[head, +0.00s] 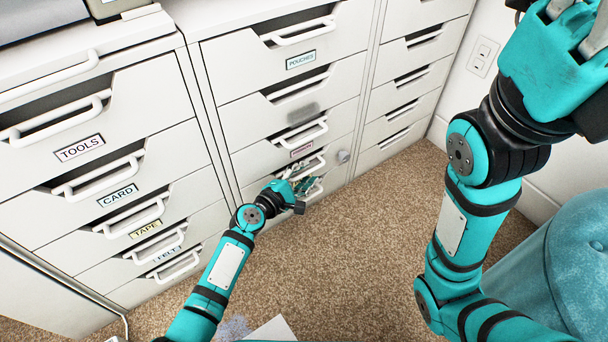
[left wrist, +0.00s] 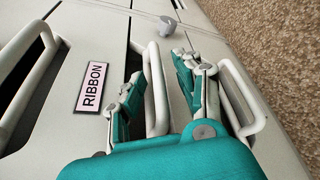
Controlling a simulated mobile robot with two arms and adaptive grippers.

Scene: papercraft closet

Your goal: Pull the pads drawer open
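A white bar handle (left wrist: 155,90) of the drawer just below the one labelled RIBBON (left wrist: 90,88) lies between the fingers of my left gripper (left wrist: 157,92) in the left wrist view. The fingers stand apart on either side of the bar, with a gap on the right side. In the head view my left gripper (head: 292,183) is low at the middle cabinet and hides most of that drawer front and its label. I cannot read a PADS label in either view. My right gripper (head: 580,25) is raised at the top right, cut by the frame edge.
Another handle (left wrist: 240,100) is close beside the right finger in the wrist view. A grey round knob-like thing (head: 343,156) sits right of the gripper. The left cabinet (head: 115,130) has several labelled drawers.

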